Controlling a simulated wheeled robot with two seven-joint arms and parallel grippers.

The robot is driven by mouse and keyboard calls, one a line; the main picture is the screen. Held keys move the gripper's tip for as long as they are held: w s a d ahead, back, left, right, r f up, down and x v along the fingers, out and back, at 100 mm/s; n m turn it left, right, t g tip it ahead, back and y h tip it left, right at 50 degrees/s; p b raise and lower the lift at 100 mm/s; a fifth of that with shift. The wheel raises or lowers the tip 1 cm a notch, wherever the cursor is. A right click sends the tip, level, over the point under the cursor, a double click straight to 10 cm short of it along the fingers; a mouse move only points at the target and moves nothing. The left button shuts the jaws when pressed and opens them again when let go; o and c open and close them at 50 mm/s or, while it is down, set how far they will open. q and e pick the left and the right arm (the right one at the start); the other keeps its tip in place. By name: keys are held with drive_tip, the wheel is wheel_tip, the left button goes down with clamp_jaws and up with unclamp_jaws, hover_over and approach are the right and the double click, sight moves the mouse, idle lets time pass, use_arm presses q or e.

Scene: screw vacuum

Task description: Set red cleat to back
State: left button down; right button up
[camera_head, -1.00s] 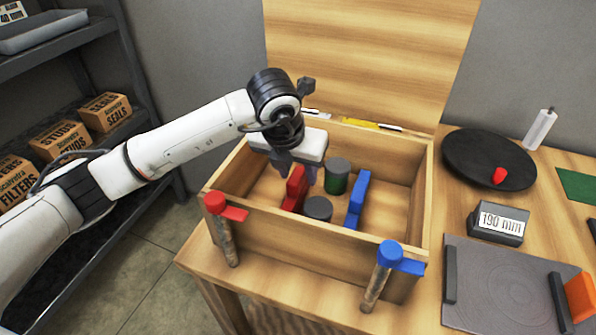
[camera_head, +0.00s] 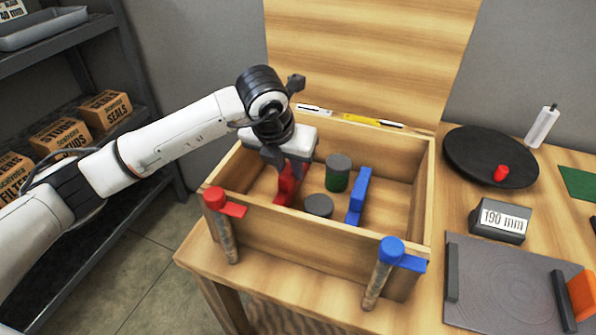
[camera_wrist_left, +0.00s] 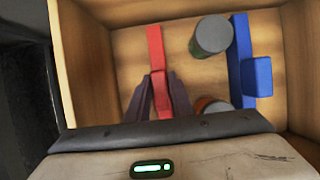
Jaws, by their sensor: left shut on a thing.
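The red cleat (camera_head: 287,191) stands inside the open wooden box (camera_head: 300,240), toward its left side. It also shows in the left wrist view (camera_wrist_left: 155,45) as a red bar with a block. My left gripper (camera_head: 288,170) reaches down into the box and is shut on the red cleat's block, with one finger on each side in the left wrist view (camera_wrist_left: 160,95). The fingers and wrist hide part of the cleat. The blue cleat (camera_head: 357,197) stands apart to the right in the box. My right gripper is not in view.
A green can (camera_head: 337,180) and a grey-topped can (camera_head: 319,206) stand between the cleats. A red-topped clamp (camera_head: 215,198) and a blue-topped clamp (camera_head: 390,251) are at the box's front. The raised lid (camera_head: 370,60) stands behind. The box's right side is free.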

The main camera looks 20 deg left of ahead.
use_arm(q)
drive_tip(key=shift+a, duration=0.8)
drive_tip(key=c, duration=1.6)
unclamp_jaws()
drive_tip(key=shift+o, duration=0.2)
drive_tip(key=v, duration=1)
drive_tip(key=shift+r+b, duration=0.2)
drive_tip(key=shift+b, duration=0.15)
drive_tip(key=shift+s+d+f, duration=0.1)
